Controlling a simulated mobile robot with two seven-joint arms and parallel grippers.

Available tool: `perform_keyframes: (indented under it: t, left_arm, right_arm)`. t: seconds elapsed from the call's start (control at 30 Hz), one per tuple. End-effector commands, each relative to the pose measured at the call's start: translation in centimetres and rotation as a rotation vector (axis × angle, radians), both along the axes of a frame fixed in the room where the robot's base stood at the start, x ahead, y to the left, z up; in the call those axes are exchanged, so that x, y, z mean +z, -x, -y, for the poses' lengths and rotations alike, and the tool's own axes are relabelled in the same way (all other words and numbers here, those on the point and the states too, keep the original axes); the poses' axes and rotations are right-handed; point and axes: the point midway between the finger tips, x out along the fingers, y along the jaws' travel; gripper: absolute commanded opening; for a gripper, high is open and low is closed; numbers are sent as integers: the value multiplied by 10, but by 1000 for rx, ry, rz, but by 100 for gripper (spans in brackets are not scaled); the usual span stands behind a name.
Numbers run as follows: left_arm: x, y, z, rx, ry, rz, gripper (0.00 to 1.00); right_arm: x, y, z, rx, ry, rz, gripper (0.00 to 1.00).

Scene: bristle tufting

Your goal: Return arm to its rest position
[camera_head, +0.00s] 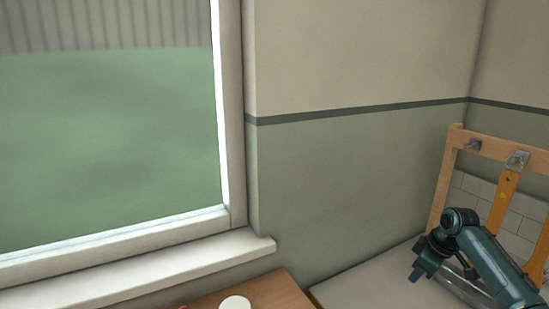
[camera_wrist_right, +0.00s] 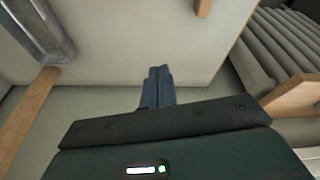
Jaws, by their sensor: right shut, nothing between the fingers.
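My right arm, dark teal, comes in at the lower right of the head view, and its gripper (camera_head: 418,272) points down over a pale surface, close to a wooden rack. In the right wrist view the two dark fingers of the right gripper (camera_wrist_right: 158,86) lie together, with nothing between them. Part of the arm covers the lower rack. My left arm and gripper do not show.
The wooden rack (camera_head: 440,190) has hooks and hanging wooden-handled tools (camera_head: 505,196). A pale surface (camera_head: 365,285) lies left of the arm. A brown tabletop (camera_head: 275,291) carries a white round thing (camera_head: 235,303). A window sill (camera_head: 150,270) juts out at left.

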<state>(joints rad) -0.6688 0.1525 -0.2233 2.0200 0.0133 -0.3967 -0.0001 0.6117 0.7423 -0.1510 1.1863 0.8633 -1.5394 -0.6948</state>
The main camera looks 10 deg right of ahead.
Motion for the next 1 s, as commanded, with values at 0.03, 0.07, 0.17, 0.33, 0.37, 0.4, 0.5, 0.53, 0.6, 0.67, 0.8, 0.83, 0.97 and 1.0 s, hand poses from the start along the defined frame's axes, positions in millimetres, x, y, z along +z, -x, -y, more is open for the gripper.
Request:
perform_keyframes:
  t: [0.03, 0.07, 0.17, 0.33, 0.37, 0.4, 0.5, 0.53, 0.6, 0.67, 0.8, 0.83, 0.97, 1.0]
  left_arm:
    - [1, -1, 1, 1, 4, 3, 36]
    - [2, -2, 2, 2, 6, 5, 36]
    - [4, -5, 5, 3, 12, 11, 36]
    - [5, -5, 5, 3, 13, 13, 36]
    - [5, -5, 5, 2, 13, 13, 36]
    - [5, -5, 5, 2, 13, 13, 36]
    - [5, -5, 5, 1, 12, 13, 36]
    - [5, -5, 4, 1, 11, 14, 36]
    - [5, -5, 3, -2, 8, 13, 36]
    - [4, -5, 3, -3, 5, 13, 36]
    - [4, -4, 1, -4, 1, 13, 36]
    - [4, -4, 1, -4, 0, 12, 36]
    - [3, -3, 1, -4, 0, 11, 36]
    - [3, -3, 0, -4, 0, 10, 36]
  right_arm:
    - [5, -3, -17, 37, -6, 33, 0]
    - [8, -4, -25, 55, -9, 51, 0]
    - [19, -10, -43, 78, -2, 122, 0]
    - [40, -51, 0, -137, 139, 352, 0]
    - [45, -58, 7, -169, 161, 398, 0]
    - [54, -66, 15, -208, 190, 462, 0]
    - [81, -86, 35, -291, 256, 640, 0]
    - [91, -91, 39, -310, 273, 698, 0]
    - [114, -102, 48, -340, 309, 836, 0]
    - [136, -109, 52, -350, 332, 956, 0]
    - [184, -119, 48, -319, 355, 1217, 0]
    - [194, -121, 45, -302, 355, 1269, 0]
    - [130, -111, 0, -248, 291, 1194, 0]
    - [112, -107, -13, -234, 271, 1175, 0]
